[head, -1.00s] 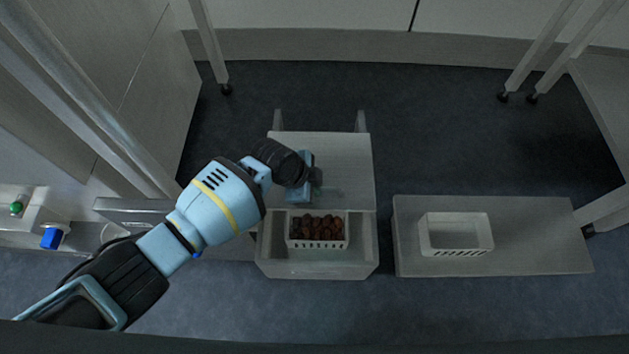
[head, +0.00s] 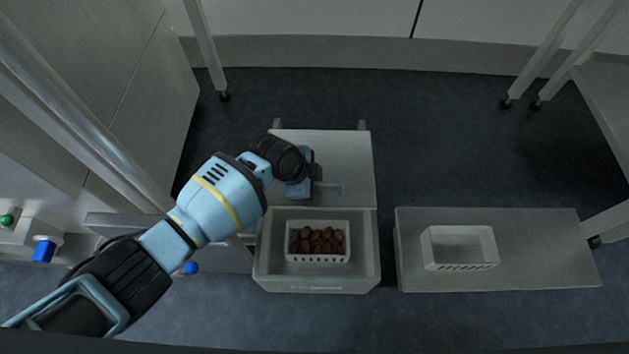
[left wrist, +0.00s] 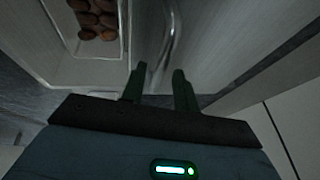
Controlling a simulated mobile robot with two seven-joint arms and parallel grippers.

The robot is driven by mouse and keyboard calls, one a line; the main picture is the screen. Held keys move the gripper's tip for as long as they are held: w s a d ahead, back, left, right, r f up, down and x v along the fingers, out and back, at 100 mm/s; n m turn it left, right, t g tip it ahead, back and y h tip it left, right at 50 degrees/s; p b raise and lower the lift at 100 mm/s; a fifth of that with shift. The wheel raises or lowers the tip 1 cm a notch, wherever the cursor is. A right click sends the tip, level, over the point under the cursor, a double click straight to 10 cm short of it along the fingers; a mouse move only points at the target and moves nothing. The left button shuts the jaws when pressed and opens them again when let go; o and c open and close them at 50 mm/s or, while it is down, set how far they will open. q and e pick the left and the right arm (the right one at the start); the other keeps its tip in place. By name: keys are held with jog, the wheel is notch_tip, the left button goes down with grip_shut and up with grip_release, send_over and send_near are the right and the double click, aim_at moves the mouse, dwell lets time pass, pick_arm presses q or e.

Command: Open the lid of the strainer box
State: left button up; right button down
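The strainer box (head: 262,262) is a pale grey box on the floor area at the middle of the head view. Its lid (head: 352,155) is raised and tilted back at the far side, leaving the inside visible. A pale bar handle (head: 332,189) is on the lid's face; it also shows in the left wrist view (left wrist: 174,35). My left gripper (head: 316,172) is in front of the lid, close to the handle. In the wrist view its dark fingers (left wrist: 160,85) are apart, with the handle just beyond them. I cannot tell whether they touch it. My right gripper is out of view.
A white slotted basket (head: 289,240) of brown dates (head: 317,240) stands inside the box. An empty white basket (head: 430,250) is on a grey low bench (head: 540,265) to the right. Metal legs (head: 208,50) stand around. Dark floor (head: 450,130) behind is clear.

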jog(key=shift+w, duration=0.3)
pick_arm(q)
jog(key=shift+r, duration=0.1)
